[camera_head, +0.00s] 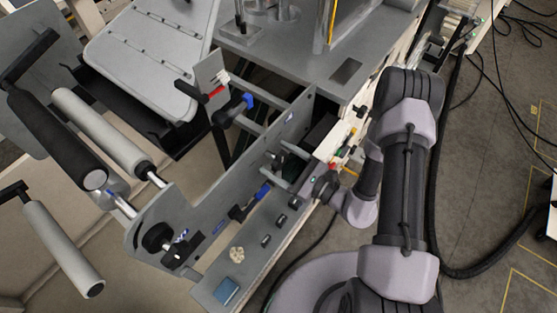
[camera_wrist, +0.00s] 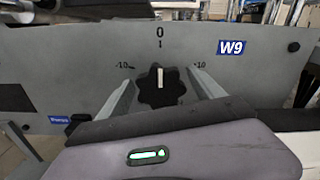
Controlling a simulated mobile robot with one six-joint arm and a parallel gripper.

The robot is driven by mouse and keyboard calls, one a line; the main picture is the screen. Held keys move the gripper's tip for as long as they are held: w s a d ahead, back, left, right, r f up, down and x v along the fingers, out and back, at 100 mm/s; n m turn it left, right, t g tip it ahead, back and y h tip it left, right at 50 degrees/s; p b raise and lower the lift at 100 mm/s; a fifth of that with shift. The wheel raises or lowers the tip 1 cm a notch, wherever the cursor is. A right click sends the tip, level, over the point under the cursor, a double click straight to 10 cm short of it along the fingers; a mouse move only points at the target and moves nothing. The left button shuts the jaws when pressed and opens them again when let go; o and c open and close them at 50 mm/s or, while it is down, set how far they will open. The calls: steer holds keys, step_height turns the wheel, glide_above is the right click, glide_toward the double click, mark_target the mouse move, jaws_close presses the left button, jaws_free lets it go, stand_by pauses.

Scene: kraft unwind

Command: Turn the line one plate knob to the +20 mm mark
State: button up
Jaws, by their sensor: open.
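A black lobed knob (camera_wrist: 160,88) with a white pointer line sits on a grey plate (camera_wrist: 80,65) in the wrist view. Its pointer stands straight up, toward the 0 mark. Marks labelled 10 show at its left and right; the left one appears to have a minus sign. No 20 mark is visible. My gripper (camera_wrist: 161,80) is open, with one finger on each side of the knob and a gap to it. Whether the fingers reach around it in depth I cannot tell. In the head view my wrist (camera_head: 328,187) is at the machine's right side; the knob cannot be made out there.
A blue W9 label (camera_wrist: 231,47) is right of the scale, and another blue label (camera_wrist: 58,119) is lower left. In the head view, rollers (camera_head: 60,140) stand at the left. A grey machine table (camera_head: 365,45) is behind, and cables lie on the floor at the right.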

steer(key=shift+c, duration=0.3)
steer(key=c, duration=1.3)
steer(key=shift+c, duration=0.2)
